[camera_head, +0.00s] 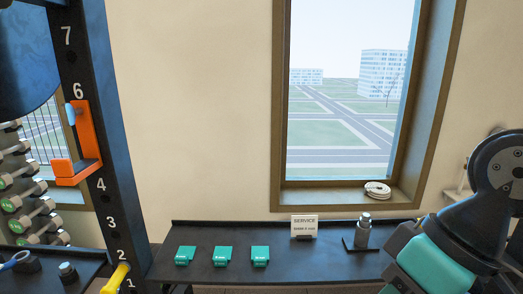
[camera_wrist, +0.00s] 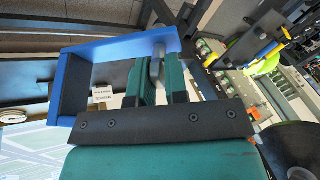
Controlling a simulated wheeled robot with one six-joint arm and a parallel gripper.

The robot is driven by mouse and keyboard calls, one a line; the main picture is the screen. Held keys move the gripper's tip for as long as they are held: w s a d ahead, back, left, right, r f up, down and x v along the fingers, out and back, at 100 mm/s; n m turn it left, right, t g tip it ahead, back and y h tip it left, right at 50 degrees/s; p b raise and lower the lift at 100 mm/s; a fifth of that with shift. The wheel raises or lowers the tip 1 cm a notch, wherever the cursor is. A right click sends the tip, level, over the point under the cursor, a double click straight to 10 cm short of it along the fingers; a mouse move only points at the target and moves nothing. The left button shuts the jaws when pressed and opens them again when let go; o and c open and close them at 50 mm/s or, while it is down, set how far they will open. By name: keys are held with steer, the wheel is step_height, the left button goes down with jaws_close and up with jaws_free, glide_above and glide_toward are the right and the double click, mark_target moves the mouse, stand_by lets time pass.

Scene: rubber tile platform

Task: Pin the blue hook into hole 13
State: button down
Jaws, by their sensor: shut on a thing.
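The blue hook (camera_wrist: 120,48) is in the wrist view, a long flat bar with a dark-faced upturned end at the left. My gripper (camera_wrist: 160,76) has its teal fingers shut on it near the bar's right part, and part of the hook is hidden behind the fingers. In the head view only my wrist's teal and black parts show at the lower right; the fingers and the blue hook are out of that view. Hole 13 is not in view.
An orange hook (camera_head: 83,150) is on the upright near number 5, and a yellow one (camera_head: 116,277) low near 1 and 2. A dark shelf (camera_head: 200,277) holds teal blocks, a service sign (camera_head: 304,226) and a metal post (camera_head: 361,231). A dumbbell rack (camera_head: 30,190) stands at the left.

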steer(key=shift+s+d+r, duration=0.2)
steer(key=shift+s+r, duration=0.15)
steer(key=shift+r, duration=0.05)
steer(key=w+d+f+m, duration=0.2)
steer(key=w+d+f, duration=0.1)
steer(key=w+f, duration=0.35)
steer(key=w+d+f+m, duration=0.1)
steer(key=w+d+f, duration=0.1)
steer(key=w+f, duration=0.5)
steer(key=w+d+f+m+t, duration=0.1)
steer(key=w+d+f, duration=0.1)
steer(key=d+f, duration=0.3)
steer(key=w+d+f+m+t+h, duration=0.1)
steer(key=d+f, duration=0.3)
steer(key=f, duration=0.7)
steer(key=shift+w+d+m+p, duration=0.35)
steer(key=shift+w+m, duration=0.25)
steer(key=shift+w, duration=0.15)
